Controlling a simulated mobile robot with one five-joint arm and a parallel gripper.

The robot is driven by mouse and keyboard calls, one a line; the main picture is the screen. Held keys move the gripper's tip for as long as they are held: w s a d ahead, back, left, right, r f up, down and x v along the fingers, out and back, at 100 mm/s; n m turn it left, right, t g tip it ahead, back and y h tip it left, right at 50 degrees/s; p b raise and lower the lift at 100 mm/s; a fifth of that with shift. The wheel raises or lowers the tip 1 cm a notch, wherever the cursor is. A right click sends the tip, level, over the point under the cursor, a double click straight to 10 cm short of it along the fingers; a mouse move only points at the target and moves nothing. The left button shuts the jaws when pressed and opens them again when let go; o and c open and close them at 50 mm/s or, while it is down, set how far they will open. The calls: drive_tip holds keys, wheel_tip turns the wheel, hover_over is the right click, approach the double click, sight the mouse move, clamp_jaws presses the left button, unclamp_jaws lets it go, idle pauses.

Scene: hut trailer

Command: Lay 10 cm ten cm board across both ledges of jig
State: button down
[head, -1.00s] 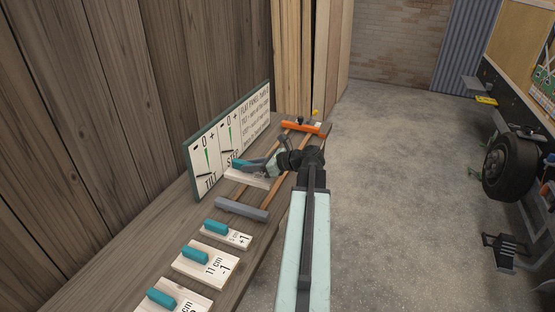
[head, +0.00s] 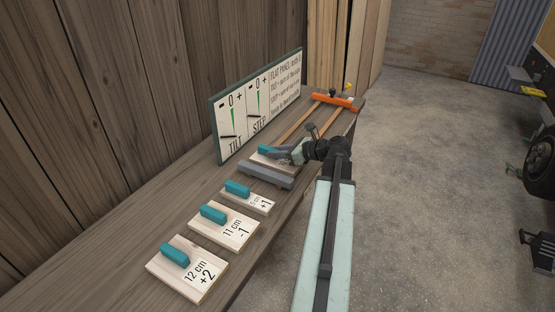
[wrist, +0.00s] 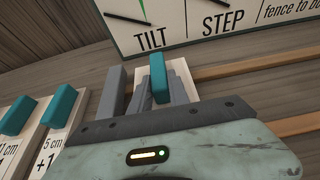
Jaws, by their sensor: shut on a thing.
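A pale wooden board (head: 263,160) with a teal handle (head: 264,149) is at the near end of the jig, beside its grey bar (head: 266,175). Its label is mostly hidden by my gripper. My gripper (head: 277,154) is shut on the teal handle. In the wrist view the handle (wrist: 158,72) stands between the two grey fingers, with the board (wrist: 141,73) below. The jig has two wooden rails (head: 295,127) running to an orange bar (head: 335,100). I cannot tell whether the board touches both ledges.
Boards marked 5 cm (head: 250,201), 11 cm (head: 224,227) and 12 cm (head: 187,270) lie along the bench, each with a teal handle. A sign (head: 258,103) with TILT and STEP gauges stands behind the jig. Open floor lies to the right.

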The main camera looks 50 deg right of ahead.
drive_tip(key=shift+r, duration=0.1)
drive_tip(key=c, duration=1.3)
unclamp_jaws()
drive_tip(key=shift+o, duration=0.2)
drive_tip(key=shift+r, duration=0.1)
drive_tip(key=p+v, duration=0.5)
drive_tip(key=v, duration=0.7)
